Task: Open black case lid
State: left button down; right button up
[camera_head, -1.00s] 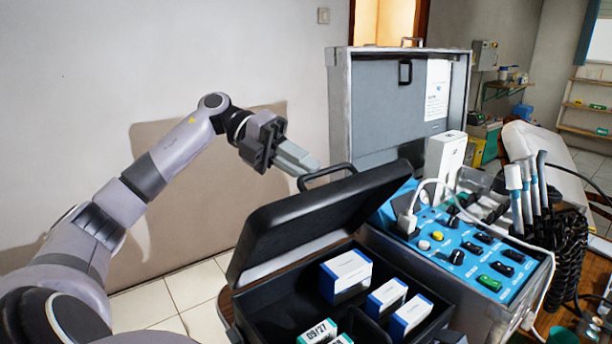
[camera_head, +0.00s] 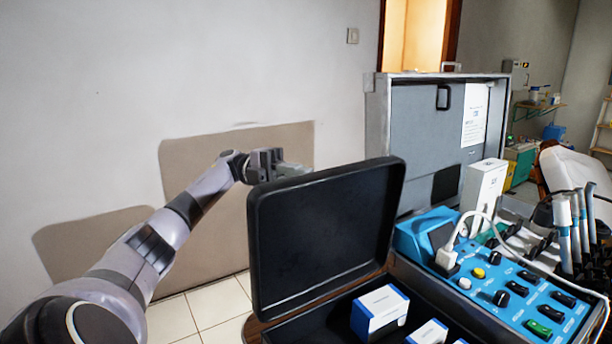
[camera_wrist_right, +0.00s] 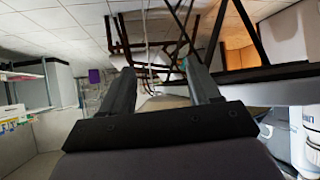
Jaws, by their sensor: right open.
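The black case lid (camera_head: 325,232) stands steeply raised, its inner face toward me, in the head view. The black case body (camera_head: 318,332) is below it and partly cut off by the frame's bottom edge. My left gripper (camera_head: 290,168) is behind the lid's upper left edge; the lid hides part of it. I cannot tell whether its fingers touch the lid, or whether they are open or shut. My right gripper (camera_wrist_right: 165,88) shows only in the right wrist view, with its fingers apart and nothing between them.
Blue-and-white boxes (camera_head: 380,312) sit in the case. Right of it stands a dental unit with a blue control panel (camera_head: 500,285), a white box (camera_head: 484,190) and an upright grey lid (camera_head: 425,130). The wall (camera_head: 180,70) is behind my left arm.

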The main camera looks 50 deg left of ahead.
pick_arm(q)
jog(key=shift+a+f, duration=0.1)
jog(key=shift+a, duration=0.4)
